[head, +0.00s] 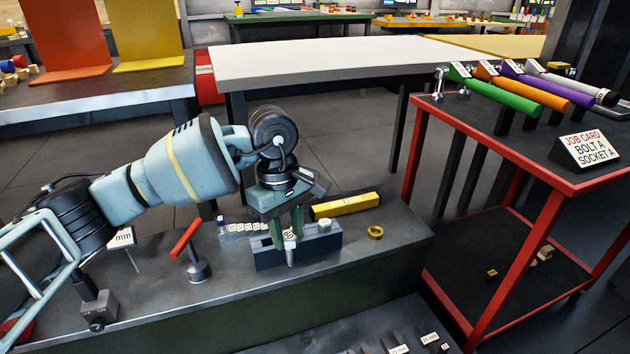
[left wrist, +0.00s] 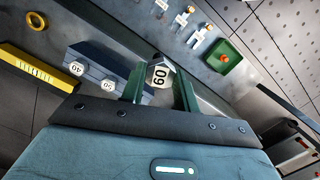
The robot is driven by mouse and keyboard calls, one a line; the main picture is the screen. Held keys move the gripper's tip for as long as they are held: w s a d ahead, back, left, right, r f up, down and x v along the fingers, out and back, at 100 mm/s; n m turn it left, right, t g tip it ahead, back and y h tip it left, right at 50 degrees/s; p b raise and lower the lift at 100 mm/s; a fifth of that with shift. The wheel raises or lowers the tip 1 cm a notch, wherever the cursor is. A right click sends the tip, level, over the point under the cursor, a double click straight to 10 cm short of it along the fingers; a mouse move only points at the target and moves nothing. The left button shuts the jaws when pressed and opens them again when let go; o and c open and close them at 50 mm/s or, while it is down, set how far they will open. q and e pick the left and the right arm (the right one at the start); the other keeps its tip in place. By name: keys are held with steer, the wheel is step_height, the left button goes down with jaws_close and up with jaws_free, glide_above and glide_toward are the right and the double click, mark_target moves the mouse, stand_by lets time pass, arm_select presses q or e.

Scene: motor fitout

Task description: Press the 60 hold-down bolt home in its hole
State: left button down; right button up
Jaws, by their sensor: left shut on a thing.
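The 60 bolt (left wrist: 160,77) has a white hex head marked 60 and sits between the green fingers of my left gripper (left wrist: 158,88). In the head view my left gripper (head: 289,222) points down at the workbench, shut on this bolt (head: 290,248). Its shank shows against the near face of the blue-grey block (head: 325,243), so the bolt is not seated; the exact gap to the block is unclear. The block (left wrist: 95,70) carries two other numbered bolt heads (left wrist: 76,69) in the left wrist view. The hole for the 60 bolt cannot be made out. My right gripper is not in view.
A yellow bar (head: 345,205) lies behind the block and a brass ring (head: 375,232) to its right. A red-handled tool (head: 186,240) stands left on the bench. A red cart (head: 480,145) with coloured-handled tools and a job card (head: 588,150) stands at right.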

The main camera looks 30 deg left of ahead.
arm_select(q)
steer(key=s+d+m+g+y, duration=0.1)
steer(key=s+d+m, duration=0.6)
steer(key=s+m, duration=0.6)
steer(key=shift+f+m, duration=0.15)
steer(key=shift+m, duration=0.65)
steer(key=shift+s+d, duration=0.15)
